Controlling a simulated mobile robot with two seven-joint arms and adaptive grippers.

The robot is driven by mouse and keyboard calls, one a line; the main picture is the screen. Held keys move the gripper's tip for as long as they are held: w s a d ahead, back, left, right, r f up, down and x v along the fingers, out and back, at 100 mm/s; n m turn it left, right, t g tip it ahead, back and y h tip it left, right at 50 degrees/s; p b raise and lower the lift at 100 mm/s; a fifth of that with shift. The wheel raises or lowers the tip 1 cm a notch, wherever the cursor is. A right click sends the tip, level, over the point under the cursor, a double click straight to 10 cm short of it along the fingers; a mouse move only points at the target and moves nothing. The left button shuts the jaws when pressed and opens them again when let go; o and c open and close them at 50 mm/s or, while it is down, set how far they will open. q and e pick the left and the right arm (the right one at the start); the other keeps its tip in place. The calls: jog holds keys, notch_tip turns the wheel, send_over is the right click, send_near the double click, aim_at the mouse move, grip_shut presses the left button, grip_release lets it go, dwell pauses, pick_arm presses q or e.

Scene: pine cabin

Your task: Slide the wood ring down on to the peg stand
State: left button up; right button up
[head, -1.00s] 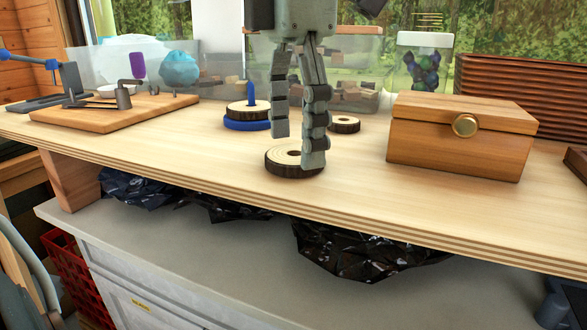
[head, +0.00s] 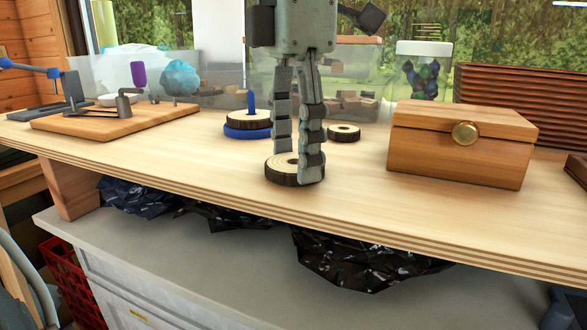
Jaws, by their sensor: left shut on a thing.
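A wood ring (head: 283,173) with dark bark edges lies flat near the front edge of the table. My left gripper (head: 297,170) points straight down and is shut on this ring; one finger is at its near right side, the other partly hidden behind or inside the ring. The blue peg stand (head: 251,102) stands behind and to the left, its peg upright, with another wood ring (head: 248,120) around the peg on its blue base. A smaller wood ring (head: 343,133) lies flat to the right of the gripper. My right gripper is not in view.
A wooden box (head: 461,143) with a brass knob stands on the table (head: 199,158) at the right. A wooden board (head: 115,116) with metal fixtures is at the left. Clear bins (head: 215,77) and a jar (head: 423,70) line the back.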

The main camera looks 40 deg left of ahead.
pick_arm(q)
jog(key=shift+r+p, duration=1)
jog(key=shift+r, duration=1.1)
notch_tip(320, 180, up, 2)
jog(key=shift+r, duration=0.15)
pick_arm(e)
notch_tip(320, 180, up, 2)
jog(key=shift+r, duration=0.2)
pick_arm(q)
jog(key=w+a+r+n, duration=0.2)
jog(key=w+a+n, duration=0.1)
jog(key=a+n, duration=0.2)
jog(key=w+a+r+n, duration=0.2)
jog(key=w+a+n, duration=0.1)
jog(key=a+n, duration=0.3)
jog(key=w+a+r+n, duration=0.2)
jog(key=w+a+n, duration=0.2)
jog(key=a+n, duration=0.1)
jog(key=shift+a+n, duration=0.3)
jog(key=shift+n, duration=0.4)
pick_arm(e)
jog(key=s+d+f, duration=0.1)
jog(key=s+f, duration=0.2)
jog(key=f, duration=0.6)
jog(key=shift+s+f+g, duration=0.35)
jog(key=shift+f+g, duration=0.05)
